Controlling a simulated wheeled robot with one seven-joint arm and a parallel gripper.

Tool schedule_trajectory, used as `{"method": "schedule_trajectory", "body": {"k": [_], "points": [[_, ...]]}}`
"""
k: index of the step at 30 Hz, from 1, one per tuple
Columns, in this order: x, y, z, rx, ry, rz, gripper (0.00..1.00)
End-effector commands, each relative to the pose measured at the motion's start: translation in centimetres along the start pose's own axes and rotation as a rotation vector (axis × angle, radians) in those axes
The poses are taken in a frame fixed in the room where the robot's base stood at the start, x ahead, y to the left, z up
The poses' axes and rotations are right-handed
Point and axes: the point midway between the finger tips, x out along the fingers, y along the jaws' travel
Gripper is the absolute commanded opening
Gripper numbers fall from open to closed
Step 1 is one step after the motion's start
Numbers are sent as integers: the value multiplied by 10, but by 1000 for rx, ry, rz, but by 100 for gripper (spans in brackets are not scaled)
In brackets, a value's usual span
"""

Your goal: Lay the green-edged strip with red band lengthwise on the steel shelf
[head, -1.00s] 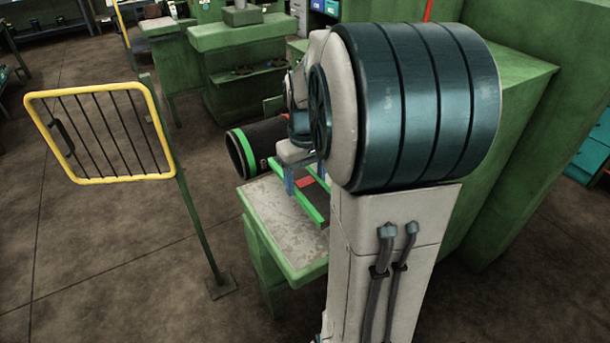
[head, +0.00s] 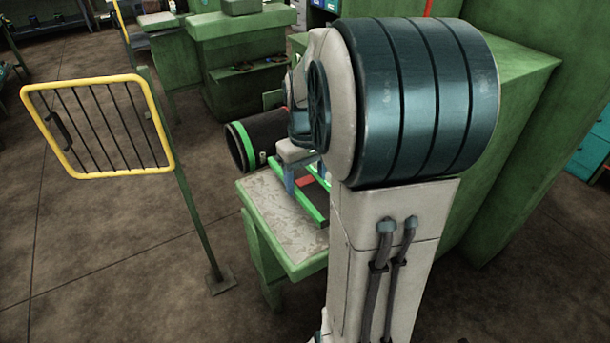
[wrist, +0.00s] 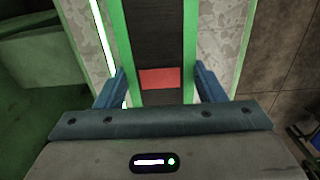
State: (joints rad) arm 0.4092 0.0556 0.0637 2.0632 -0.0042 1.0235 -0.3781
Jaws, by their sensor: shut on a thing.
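The strip (wrist: 155,35) is dark with bright green edges and a red band (wrist: 160,78) across it. In the wrist view it runs straight away from my gripper (wrist: 161,86), whose blue fingers are shut on its two long edges beside the red band. The steel shelf (wrist: 222,40) is a worn grey plate that shows beneath the strip on both sides. In the head view the shelf (head: 262,205) has a green rim, and the strip (head: 313,206) is over it, partly hidden by my arm. I cannot tell whether the strip touches the shelf.
A dark roll with a green-ringed end (head: 240,145) lies beyond the shelf. A yellow-framed barred panel (head: 95,130) stands on a post at the left. Green machinery (head: 500,140) rises at the right. The floor (head: 110,250) at the left is clear.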

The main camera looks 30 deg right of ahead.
Motion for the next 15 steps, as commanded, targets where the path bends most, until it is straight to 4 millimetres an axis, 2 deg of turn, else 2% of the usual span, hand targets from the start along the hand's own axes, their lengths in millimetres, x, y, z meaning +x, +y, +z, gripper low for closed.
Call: {"method": "schedule_trajectory", "body": {"k": [15], "points": [[27,0,1,0,1,0,40]]}}
